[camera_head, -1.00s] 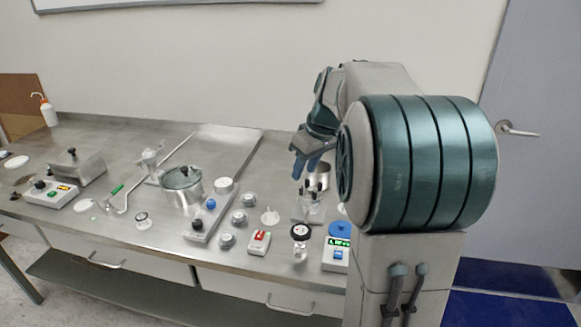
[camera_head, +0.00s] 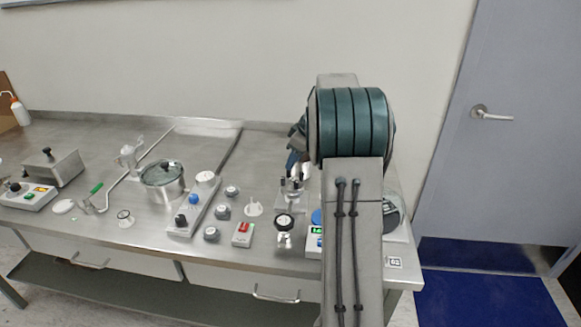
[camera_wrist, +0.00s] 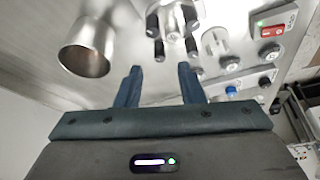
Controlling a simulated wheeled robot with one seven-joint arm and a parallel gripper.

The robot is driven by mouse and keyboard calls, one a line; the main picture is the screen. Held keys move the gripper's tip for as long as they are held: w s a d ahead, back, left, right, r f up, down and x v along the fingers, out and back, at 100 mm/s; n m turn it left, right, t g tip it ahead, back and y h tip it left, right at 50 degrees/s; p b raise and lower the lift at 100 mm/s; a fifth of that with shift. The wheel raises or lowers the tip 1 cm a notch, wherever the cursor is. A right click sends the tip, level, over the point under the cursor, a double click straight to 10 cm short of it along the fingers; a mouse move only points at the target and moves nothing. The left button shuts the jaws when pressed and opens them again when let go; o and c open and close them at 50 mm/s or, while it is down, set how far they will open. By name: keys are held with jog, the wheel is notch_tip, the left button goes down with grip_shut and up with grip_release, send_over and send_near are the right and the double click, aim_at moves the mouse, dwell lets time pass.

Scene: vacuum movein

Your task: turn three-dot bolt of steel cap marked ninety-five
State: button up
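A steel fitting with several black-tipped bolts (camera_wrist: 175,22) is at the top of the wrist view, just beyond my fingertips. In the head view what looks like the same fitting (camera_head: 291,190) stands on the bench, partly behind my arm. I cannot read a ninety-five mark or see any dots on the bolts. My gripper (camera_wrist: 160,68) is open, its two blue fingers apart and nothing visible between them. In the head view my gripper (camera_head: 294,160) is small and mostly hidden by my arm, close above the fitting.
A hollow steel cup (camera_wrist: 86,48) stands left of my fingers in the wrist view. A red switch box (camera_head: 243,234), a black-topped knob (camera_head: 284,221), round grey knobs (camera_head: 222,212) and a lidded pot (camera_head: 163,182) share the bench. The back of the bench is mostly clear.

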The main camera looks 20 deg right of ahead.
aim_at(289, 173)
jog(key=shift+x, duration=2.1)
grip_shut()
